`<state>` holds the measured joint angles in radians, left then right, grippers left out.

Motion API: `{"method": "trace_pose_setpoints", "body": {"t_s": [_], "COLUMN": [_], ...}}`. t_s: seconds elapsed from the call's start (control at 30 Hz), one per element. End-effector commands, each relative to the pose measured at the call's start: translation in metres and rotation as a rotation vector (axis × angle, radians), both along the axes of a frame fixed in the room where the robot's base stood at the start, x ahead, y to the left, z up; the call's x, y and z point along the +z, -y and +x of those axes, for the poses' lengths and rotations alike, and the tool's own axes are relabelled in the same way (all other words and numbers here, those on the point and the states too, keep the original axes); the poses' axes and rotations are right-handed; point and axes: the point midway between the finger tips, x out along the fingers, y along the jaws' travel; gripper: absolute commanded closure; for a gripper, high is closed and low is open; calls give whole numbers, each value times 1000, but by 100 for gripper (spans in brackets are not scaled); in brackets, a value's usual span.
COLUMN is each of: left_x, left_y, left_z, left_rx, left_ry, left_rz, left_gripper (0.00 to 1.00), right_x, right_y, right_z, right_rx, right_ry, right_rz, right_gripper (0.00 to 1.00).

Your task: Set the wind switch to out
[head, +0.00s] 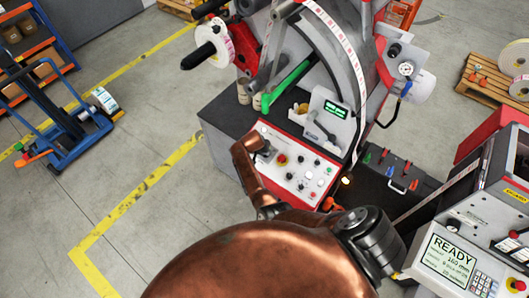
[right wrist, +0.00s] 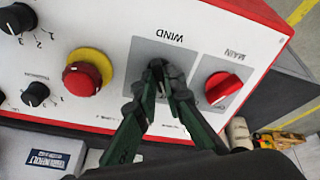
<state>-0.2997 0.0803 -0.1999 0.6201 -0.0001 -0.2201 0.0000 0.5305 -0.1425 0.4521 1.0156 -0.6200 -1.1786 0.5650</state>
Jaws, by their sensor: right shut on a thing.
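The control panel (head: 297,168) is a white face with a red border on the machine's front. In the right wrist view it appears upside down. The wind switch (right wrist: 157,65) is a small dark knob on a grey plate labelled WIND (right wrist: 165,38). My right gripper (right wrist: 160,75) is shut on this knob, and its fingers hide most of it. The switch's pointer and position marks cannot be read. In the head view my copper-coloured arm reaches the panel's upper left, with the right gripper (head: 264,151) at the panel. My left gripper is not in view.
The red MAIN switch (right wrist: 223,87) sits close beside the gripper. A red emergency button on a yellow ring (right wrist: 84,74) is on the other side, with black dials (right wrist: 36,93) beyond. A green lever (head: 287,85) stands above the panel.

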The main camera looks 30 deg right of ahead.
Motion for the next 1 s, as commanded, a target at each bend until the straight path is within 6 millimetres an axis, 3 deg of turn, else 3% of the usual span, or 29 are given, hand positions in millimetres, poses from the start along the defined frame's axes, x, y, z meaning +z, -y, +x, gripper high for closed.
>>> {"method": "trace_pose_setpoints", "body": {"t_s": [0.37, 0.4, 0.63, 1.0], "left_x": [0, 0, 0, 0], "left_y": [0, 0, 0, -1], "left_z": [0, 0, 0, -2], "left_rx": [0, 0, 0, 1], "left_ry": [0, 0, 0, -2], "left_rz": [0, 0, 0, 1], "left_gripper": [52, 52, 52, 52], "right_x": [0, 0, 0, 4], "right_y": [1, 1, 0, -2], "right_z": [0, 0, 0, -1], "right_rx": [8, 8, 7, 6], "right_ry": [-4, -4, -3, 0], "right_rz": [-3, -3, -3, -2], "right_gripper": [100, 90, 74, 73]}}
